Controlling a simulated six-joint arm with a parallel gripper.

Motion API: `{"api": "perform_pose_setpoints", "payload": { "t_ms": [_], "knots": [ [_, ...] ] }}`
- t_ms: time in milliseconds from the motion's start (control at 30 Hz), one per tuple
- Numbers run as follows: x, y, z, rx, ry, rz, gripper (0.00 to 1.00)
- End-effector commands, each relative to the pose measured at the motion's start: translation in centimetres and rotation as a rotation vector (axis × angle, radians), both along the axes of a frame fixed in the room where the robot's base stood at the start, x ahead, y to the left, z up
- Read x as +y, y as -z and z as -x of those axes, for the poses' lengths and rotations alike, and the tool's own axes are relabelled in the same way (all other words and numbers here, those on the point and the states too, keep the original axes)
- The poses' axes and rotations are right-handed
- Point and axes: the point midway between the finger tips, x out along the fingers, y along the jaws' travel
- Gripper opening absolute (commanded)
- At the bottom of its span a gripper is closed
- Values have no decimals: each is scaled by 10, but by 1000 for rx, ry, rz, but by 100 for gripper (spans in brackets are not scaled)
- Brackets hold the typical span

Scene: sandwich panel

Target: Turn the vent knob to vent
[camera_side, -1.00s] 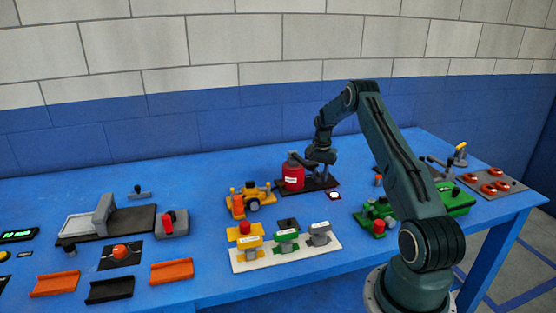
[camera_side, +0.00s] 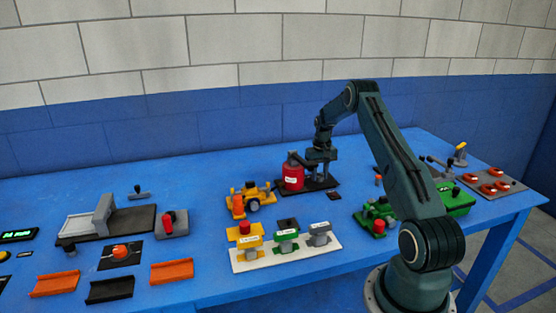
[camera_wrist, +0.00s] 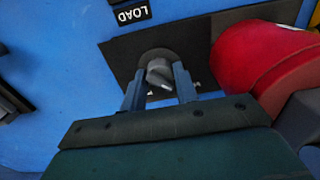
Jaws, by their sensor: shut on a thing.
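The vent knob (camera_wrist: 160,73) is a small grey knob with a pale pointer, on a dark plate (camera_wrist: 122,48) in the wrist view. My gripper (camera_wrist: 160,84) has its two blue-grey fingers on either side of the knob and is shut on it. In the side view my gripper (camera_side: 321,172) is low over the dark base plate (camera_side: 322,187), just right of a red tank (camera_side: 292,177). The fingers hide the knob there. The tank also shows in the wrist view (camera_wrist: 250,62). I cannot read the knob's setting.
A black label reading LOAD (camera_wrist: 132,14) lies beside the plate. A white board with several coloured blocks (camera_side: 240,267) is in front. A green machine (camera_side: 378,218) stands to the right.

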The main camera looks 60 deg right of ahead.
Motion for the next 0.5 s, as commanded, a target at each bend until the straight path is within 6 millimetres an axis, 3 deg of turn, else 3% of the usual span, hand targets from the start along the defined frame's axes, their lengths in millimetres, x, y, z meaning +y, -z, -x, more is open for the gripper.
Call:
{"api": "perform_pose_setpoints", "payload": {
  "t_ms": [467,500],
  "knots": [
    [-2,-1,-1,-4,-17,5,7],
    [-2,-1,-1,-4,-17,6,38]
  ]
}}
